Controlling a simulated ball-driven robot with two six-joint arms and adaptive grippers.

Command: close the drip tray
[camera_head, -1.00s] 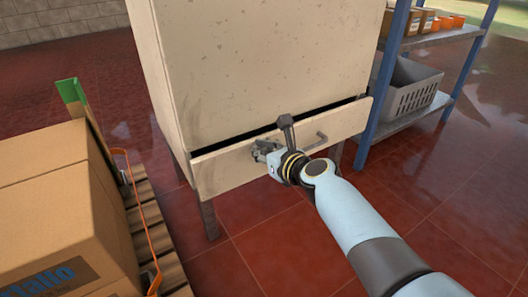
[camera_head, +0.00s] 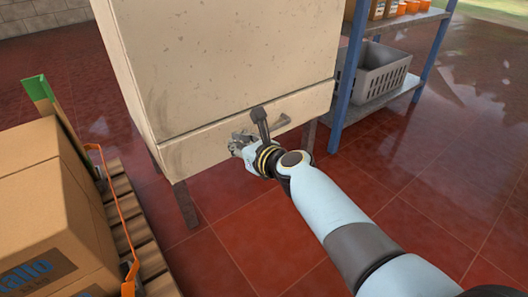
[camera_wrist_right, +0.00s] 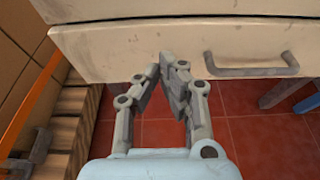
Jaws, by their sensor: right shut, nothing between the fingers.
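The drip tray (camera_head: 195,151) is the wide, cream drawer front at the bottom of the cream cabinet (camera_head: 220,60). Only a thin seam shows between it and the cabinet, and the front looks flush. Its grey bar handle (camera_head: 284,123) is right of my gripper; the handle (camera_wrist_right: 252,69) also shows in the wrist view. My right gripper (camera_head: 236,146) is shut and empty, with its fingertips at the tray front (camera_wrist_right: 115,55), left of the handle. I cannot tell whether they touch it. My left gripper is not in view.
Cardboard boxes (camera_head: 50,215) stand on a wooden pallet (camera_head: 135,220) at the left, with an orange strap (camera_head: 118,215). A blue-posted shelf (camera_head: 345,110) with a grey crate (camera_head: 380,73) stands at the right. The red tiled floor in front is clear.

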